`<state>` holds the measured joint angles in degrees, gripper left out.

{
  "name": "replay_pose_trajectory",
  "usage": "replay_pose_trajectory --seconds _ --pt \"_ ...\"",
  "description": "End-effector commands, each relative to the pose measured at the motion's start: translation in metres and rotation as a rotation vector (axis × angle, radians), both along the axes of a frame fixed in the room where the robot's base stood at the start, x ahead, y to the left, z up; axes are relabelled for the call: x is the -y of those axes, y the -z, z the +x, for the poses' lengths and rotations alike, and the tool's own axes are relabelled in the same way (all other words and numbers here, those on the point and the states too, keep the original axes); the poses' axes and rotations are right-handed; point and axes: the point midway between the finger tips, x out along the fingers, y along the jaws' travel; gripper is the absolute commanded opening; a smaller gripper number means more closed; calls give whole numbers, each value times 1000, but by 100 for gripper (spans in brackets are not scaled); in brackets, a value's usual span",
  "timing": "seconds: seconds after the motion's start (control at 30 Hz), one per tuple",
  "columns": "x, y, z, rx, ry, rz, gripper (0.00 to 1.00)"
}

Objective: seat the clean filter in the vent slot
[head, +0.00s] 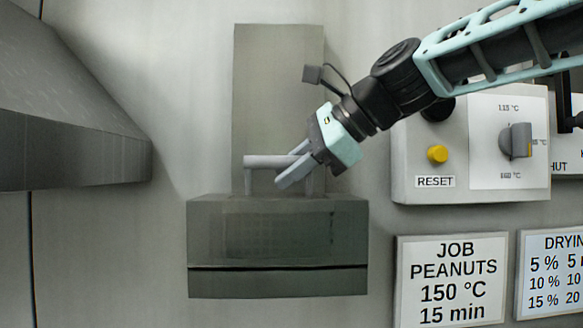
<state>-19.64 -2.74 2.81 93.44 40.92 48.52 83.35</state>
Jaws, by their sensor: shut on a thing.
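A light grey bar handle (262,161) stands above the top of the grey vent box (278,282) on the wall. It looks like the handle of the filter. My gripper (291,168) comes in from the upper right and is shut on the right part of this handle. The filter's body is not clearly seen below the handle; a faint grid pattern shows on the box front. I cannot tell how deep the filter sits in the slot, and the slot opening itself is not visible from here.
A grey duct (278,90) rises behind the vent box. A control panel with a yellow reset button (438,154) and a grey knob (516,140) is at right, close to my arm. Job and drying signs hang below it. A large dark hood (70,120) juts in at left.

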Motion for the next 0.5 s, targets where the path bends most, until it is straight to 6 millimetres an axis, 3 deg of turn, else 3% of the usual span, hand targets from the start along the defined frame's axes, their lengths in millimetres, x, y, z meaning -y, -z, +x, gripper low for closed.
replay_pose_trajectory --seconds 0.1,0.13,0.2,0.23,0.5 --pt "0 3 0 1 0 1 0" --pt "0 3 0 1 0 1 22" --pt "0 2 0 1 0 1 42" --pt "0 2 0 1 0 1 45" --pt "0 3 0 -1 -1 0 45"
